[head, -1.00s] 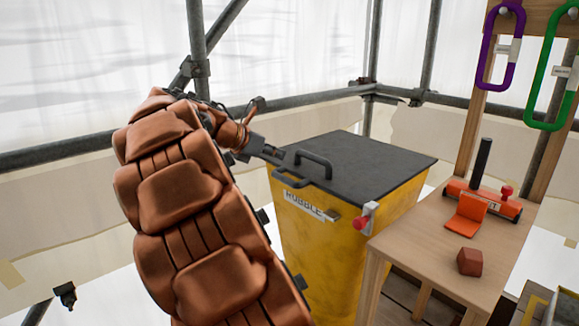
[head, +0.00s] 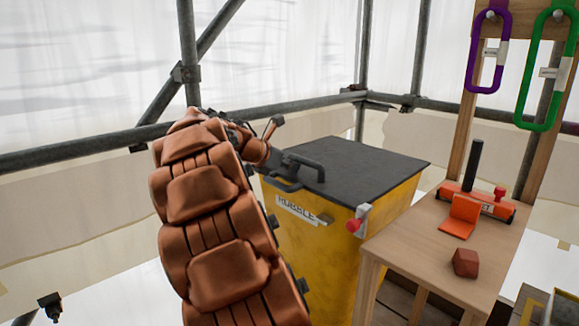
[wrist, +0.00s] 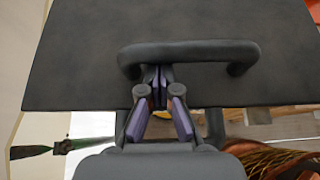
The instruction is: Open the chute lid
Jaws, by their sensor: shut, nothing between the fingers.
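The yellow rubble chute (head: 322,240) stands ahead of me with its dark grey lid (head: 362,158) lying shut on top. A dark bar handle (head: 305,161) rises near the lid's front left edge. In the wrist view the lid (wrist: 190,85) fills the upper middle and the handle (wrist: 195,50) crosses it. My gripper (wrist: 160,76) is shut, with its fingertips at the left part of the handle, at or under the bar. Whether they touch it I cannot tell.
A red and white latch-like knob (head: 358,218) sits on the chute's front right. A wooden bench (head: 400,235) on the right holds an orange tool (head: 478,203) and a reddish block (head: 465,262). Purple (head: 487,60) and green (head: 545,75) loops hang above. Scaffold poles (head: 190,60) stand behind.

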